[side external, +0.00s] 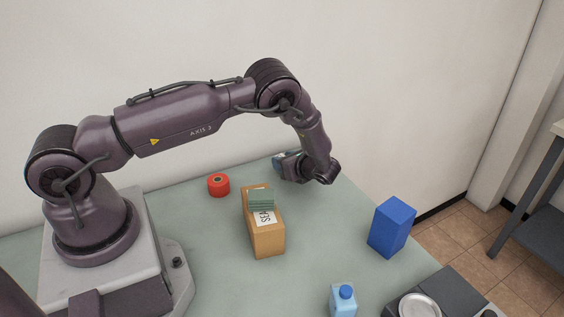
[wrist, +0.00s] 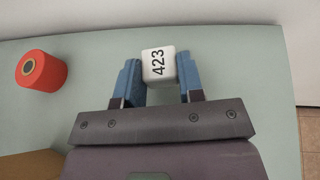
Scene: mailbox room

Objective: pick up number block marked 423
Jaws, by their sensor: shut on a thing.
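The white number block marked 423 (wrist: 158,62) is between the blue fingers of my gripper (wrist: 160,80) in the wrist view. Its black digits face the wrist camera and read sideways. My gripper is shut on the block. In the side external view my gripper (side external: 281,162) is low over the back part of the table, and I cannot make out the block there. I cannot tell whether the block still touches the table.
A red spool (side external: 218,185) stands left of my gripper, also in the wrist view (wrist: 41,71). A tan box (side external: 267,240) with green pieces and a label is nearer the camera. A blue box (side external: 391,227) and light-blue bottle (side external: 342,299) stand right. Green table surface surrounds the gripper.

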